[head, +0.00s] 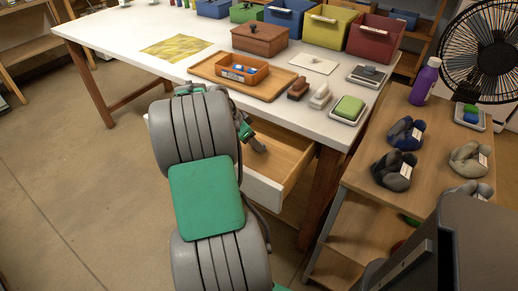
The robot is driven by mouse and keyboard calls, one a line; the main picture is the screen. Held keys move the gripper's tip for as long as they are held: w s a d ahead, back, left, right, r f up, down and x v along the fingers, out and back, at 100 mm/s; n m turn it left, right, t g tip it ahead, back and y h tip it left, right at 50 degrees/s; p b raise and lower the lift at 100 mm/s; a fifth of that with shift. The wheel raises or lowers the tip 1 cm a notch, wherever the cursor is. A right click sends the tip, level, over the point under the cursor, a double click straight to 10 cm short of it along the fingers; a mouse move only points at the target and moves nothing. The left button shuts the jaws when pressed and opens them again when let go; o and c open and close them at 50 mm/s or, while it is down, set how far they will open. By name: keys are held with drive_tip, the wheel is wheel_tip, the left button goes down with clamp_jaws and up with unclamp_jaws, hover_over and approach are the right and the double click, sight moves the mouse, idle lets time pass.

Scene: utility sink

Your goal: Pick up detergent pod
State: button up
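Small blue and white pieces (238,70) lie in an orange-brown open box on the worktable. They may be detergent pods, but they are too small to tell for sure. My gripper (258,145) shows only in part, behind and to the right of my arm. It is over the open drawer (290,165) below the tabletop, lower than the box and apart from it. Its fingers are mostly hidden, so I cannot tell whether they are open or shut. The drawer's left part is hidden by my arm; the visible part of its wooden floor looks bare.
The orange-brown box (262,75) stands on a wooden tray (275,90). Brushes (298,88), a green sponge on a dish (349,107) and a lidded brown box (260,38) are near. Colored bins line the back. A side shelf (360,165) holds yarn-like bundles and a purple bottle (424,82).

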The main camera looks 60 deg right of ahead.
drive_tip(key=x, duration=0.3)
drive_tip(key=shift+c, duration=0.6)
drive_tip(key=c, duration=1.3)
drive_tip(key=shift+r, duration=0.15)
